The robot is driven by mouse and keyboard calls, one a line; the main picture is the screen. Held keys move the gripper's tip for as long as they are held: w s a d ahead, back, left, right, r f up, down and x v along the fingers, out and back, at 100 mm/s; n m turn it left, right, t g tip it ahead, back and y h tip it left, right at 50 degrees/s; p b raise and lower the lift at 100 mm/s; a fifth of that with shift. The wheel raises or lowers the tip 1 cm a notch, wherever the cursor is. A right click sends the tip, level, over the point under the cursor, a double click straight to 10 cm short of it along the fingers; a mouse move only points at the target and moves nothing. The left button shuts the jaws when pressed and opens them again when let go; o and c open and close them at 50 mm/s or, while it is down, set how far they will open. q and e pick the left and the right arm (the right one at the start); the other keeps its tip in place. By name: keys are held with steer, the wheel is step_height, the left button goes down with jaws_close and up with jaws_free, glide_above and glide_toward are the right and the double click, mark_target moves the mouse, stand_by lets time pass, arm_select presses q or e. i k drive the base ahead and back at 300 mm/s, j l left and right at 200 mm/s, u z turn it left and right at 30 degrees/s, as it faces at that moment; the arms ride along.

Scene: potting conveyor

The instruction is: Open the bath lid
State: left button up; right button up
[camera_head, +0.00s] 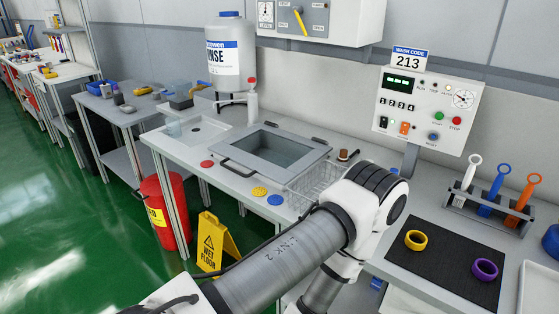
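The bath (305,172) is set into the grey bench at the middle of the view. Its lid (318,152) appears to lie flat over it, a grey frame around a see-through greenish pane. A black bar handle (237,171) is on the lid's near left edge. One of my arms rises from the bottom of the view and bends just right of the bath. Neither of my grippers shows in this view, so I cannot see anything touching the handle.
A wire basket (316,185) stands right of the bath, close to my arm. A rinse bottle (231,58) stands behind it. Red, yellow and blue discs (275,200) lie along the front. A control panel (428,108) and tool rack (488,208) are at right.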

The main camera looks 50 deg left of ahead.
mark_target(281, 176)
steer(key=k+l+u, duration=0.1)
steer(key=u, duration=1.8)
